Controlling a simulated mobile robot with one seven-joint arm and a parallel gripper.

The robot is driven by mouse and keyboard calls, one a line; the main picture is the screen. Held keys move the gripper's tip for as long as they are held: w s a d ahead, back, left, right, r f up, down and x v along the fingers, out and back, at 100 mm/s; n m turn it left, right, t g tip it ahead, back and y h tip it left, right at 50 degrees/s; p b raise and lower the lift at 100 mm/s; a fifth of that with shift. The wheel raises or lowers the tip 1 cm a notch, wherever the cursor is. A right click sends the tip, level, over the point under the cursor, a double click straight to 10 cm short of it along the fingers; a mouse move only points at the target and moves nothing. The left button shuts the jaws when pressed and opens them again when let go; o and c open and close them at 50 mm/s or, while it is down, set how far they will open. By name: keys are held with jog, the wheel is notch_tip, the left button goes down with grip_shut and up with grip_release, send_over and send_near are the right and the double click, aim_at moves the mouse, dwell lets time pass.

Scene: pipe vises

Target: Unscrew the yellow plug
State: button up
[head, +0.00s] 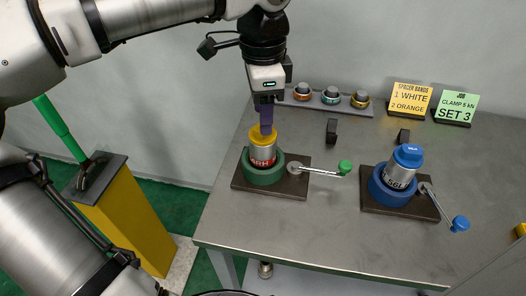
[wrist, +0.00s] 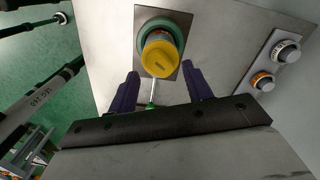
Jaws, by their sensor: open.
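The yellow plug (head: 263,137) sits on top of a silver pipe with a red band, which stands upright in the green vise (head: 265,172). In the wrist view the yellow plug (wrist: 161,57) shows as a round cap just beyond my fingers. My gripper (head: 267,120) points down right above the plug in the head view. In the wrist view my gripper (wrist: 159,88) has its two purple fingers spread apart, with nothing between them. Whether a fingertip touches the plug is hard to tell.
A blue vise (head: 391,188) with a blue-capped pipe (head: 401,170) stands to the right. A tray of several spacers (head: 330,102) and two signs, yellow (head: 410,98) and green (head: 455,107), are at the back. The green vise's handle (head: 345,167) sticks out right. The table front is clear.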

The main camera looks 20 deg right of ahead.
jog(key=m, duration=0.9)
jog(key=shift+m, duration=0.3)
jog(key=m, duration=0.4)
jog(key=shift+p, duration=0.4)
jog(key=m, duration=0.8)
jog(key=shift+p, duration=0.35)
jog(key=m, duration=0.3)
jog(key=shift+m, duration=0.3)
jog(key=m, duration=0.7)
